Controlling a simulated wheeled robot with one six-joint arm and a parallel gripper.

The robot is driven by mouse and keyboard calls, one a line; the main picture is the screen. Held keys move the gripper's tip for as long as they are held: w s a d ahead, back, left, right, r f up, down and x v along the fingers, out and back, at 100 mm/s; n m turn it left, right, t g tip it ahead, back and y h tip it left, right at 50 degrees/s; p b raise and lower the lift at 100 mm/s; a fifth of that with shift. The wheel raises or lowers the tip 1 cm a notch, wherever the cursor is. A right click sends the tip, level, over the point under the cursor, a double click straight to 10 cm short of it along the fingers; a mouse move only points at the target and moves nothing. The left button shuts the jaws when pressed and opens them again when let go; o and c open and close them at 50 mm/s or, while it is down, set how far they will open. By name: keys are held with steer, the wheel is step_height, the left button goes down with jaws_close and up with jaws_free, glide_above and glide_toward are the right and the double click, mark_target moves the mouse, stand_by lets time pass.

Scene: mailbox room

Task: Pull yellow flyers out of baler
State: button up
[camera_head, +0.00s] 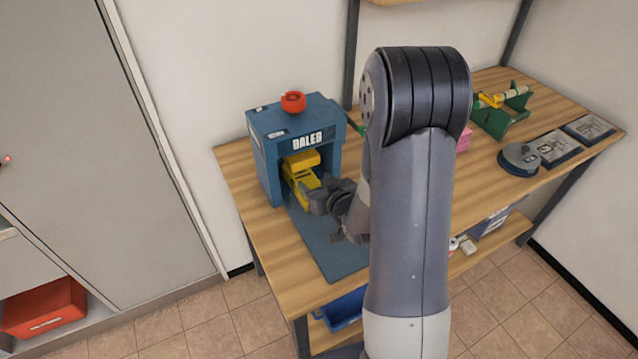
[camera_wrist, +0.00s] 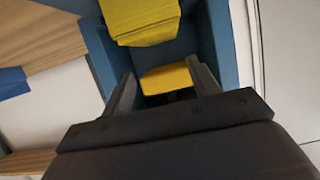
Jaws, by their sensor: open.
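The blue baler (camera_head: 268,165) stands at the left end of the wooden table, its front opening facing my arm. Inside it are a yellow upper piece (camera_head: 302,158) and a yellow lower piece (camera_head: 297,178); I cannot tell for sure which is the flyers. My gripper (camera_head: 314,200) is at the opening. In the wrist view, my open fingers (camera_wrist: 165,88) reach between the blue walls (camera_wrist: 219,45), one on each side of the smaller yellow piece (camera_wrist: 166,77). Contact is not clear. The larger yellow piece (camera_wrist: 145,20) is above it in the picture.
A red knob (camera_head: 293,101) tops the baler, and a blue plate (camera_head: 328,250) lies before it. A green stand (camera_head: 500,112), a round grey device (camera_head: 519,157) and a pink item (camera_head: 463,139) are to the right. A grey cabinet stands left.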

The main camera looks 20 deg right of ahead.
steer(key=shift+o, duration=0.8)
steer(key=shift+w+a+f, duration=0.1)
steer(key=shift+w, duration=0.25)
steer(key=o, duration=0.3)
steer(key=p+x, duration=0.2)
steer(key=x, duration=0.8)
steer(key=shift+o, duration=0.2)
steer(key=shift+s, duration=0.1)
steer(key=c, duration=1.4)
